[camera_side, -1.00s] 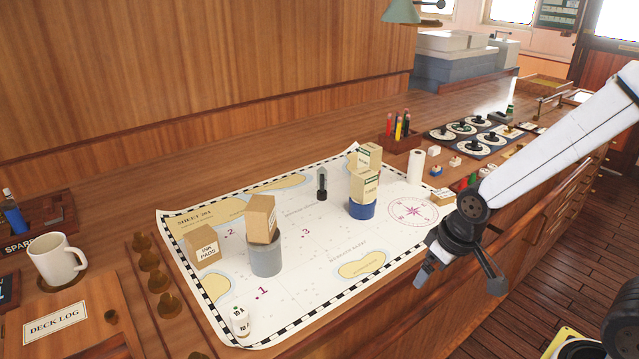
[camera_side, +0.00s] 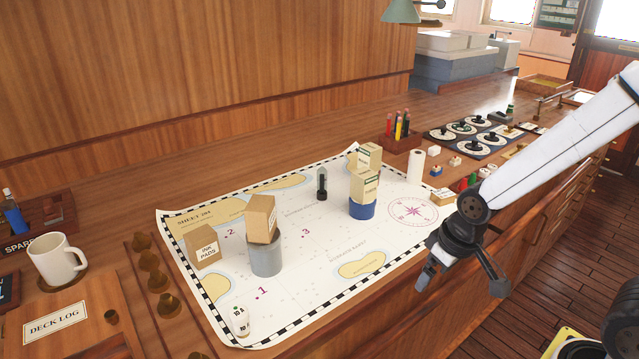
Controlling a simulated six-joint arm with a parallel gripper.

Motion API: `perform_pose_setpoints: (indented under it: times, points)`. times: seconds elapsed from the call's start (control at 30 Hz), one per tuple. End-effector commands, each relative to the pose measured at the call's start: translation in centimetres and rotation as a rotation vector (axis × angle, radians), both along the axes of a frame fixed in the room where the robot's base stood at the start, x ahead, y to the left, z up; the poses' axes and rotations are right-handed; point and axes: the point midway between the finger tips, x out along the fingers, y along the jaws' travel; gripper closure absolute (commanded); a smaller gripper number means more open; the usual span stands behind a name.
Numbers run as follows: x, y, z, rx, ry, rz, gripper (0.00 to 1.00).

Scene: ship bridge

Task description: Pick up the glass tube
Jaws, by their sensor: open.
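The glass tube (camera_side: 321,184) looks like a small clear tube with a dark lower part. It stands upright on the chart (camera_side: 330,285), left of a blue round container (camera_side: 361,209) and apart from it. My gripper (camera_side: 459,274) is open and empty above the front right edge of the chart and counter. It is well to the right of the tube and nearer the camera, not touching it.
Cartons sit on the blue container and on a grey cylinder (camera_side: 266,259). An ink pads box (camera_side: 202,246) and white 10 A pieces (camera_side: 240,320) are on the left. A pen holder (camera_side: 403,137) stands behind. The middle of the chart is clear.

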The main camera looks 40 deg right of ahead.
Motion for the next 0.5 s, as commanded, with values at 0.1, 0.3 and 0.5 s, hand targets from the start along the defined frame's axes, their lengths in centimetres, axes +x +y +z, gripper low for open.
perform_pose_setpoints:
  times: [0.1, 0.3, 0.5]
  points:
    - [0.0, 0.0, 0.0, 0.0, 0.0, 0.0, 0.15]
    - [0.0, 0.0, 0.0, 0.0, 0.0, 0.0, 0.15]
    - [0.4, 0.07, 0.04, 0.008, -0.009, -0.022, 0.15]
